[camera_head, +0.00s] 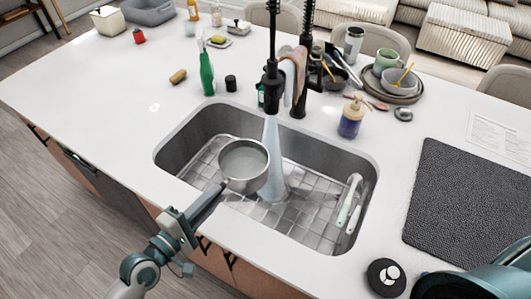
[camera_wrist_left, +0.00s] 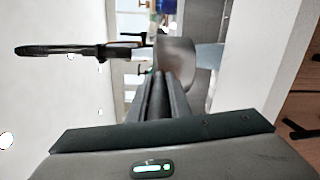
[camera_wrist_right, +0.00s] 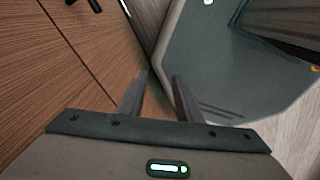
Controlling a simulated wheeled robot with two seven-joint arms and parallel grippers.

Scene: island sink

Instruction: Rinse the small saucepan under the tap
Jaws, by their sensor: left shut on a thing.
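The small saucepan (camera_head: 245,160), grey metal and roughly upright, hangs over the sink (camera_head: 330,170) with its opening up. My left gripper (camera_head: 219,189) is shut on its handle, which the fingers mostly hide; the pan's side also shows beyond the fingers in the left wrist view (camera_wrist_left: 180,55). The black tap (camera_head: 272,82) runs a stream of water (camera_head: 274,145) down into the sink. The stream overlaps the pan's right rim in the picture; I cannot tell whether it touches the pan. My right gripper (camera_wrist_right: 160,85) is open and empty, low beside wood cabinet fronts.
A wire rack (camera_head: 310,215) lines the sink, with a white-handled brush (camera_head: 348,205) at its right. A green bottle (camera_head: 206,72) and a soap dispenser (camera_head: 351,118) stand behind the sink. A dark mat (camera_head: 470,200) lies right. The left counter is mostly clear.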

